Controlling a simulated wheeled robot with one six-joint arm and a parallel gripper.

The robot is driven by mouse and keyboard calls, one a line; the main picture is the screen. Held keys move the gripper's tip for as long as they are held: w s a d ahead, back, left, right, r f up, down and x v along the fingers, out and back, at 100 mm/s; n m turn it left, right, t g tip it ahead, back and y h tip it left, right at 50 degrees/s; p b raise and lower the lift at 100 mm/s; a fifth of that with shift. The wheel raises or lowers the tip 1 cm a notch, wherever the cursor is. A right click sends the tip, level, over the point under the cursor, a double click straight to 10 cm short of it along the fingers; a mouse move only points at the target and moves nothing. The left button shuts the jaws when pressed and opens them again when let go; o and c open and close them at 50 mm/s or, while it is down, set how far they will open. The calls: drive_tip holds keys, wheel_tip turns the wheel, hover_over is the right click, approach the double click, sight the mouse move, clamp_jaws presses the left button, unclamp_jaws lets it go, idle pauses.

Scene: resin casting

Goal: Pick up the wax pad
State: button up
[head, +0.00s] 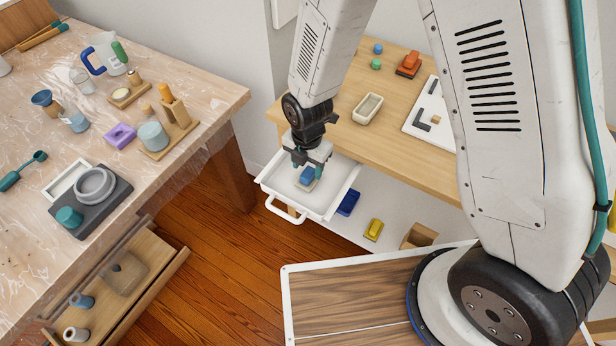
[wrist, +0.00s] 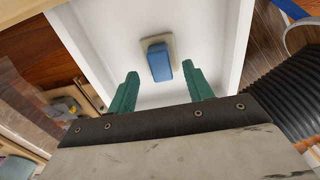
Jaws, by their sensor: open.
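What looks like the wax pad (head: 307,175) is a blue block on a thin beige base. It lies on the floor of the open white drawer (head: 335,200). In the wrist view the wax pad (wrist: 162,66) is ahead of the fingers, roughly midway between their lines. My gripper (head: 306,168) is over the drawer, just above the pad, and hides part of it in the head view. The gripper's green fingers (wrist: 165,80) are spread wide with nothing between them. I cannot tell the exact height gap to the pad.
The drawer's walls stand close around my gripper. A wooden table (head: 390,125) behind it holds a beige tray (head: 367,109). A blue item (head: 348,202) and a yellow item (head: 373,229) lie on the shelf at right. A cluttered workbench (head: 205,85) is at left.

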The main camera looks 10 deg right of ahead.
sight(308, 173)
wheel_tip(308, 173, down, 4)
drive_tip(key=shift+r, duration=0.25)
drive_tip(key=c, duration=1.1)
drive_tip(key=shift+o, duration=0.2)
wheel_tip(308, 173, up, 10)
drive_tip(key=shift+d+r, duration=0.1)
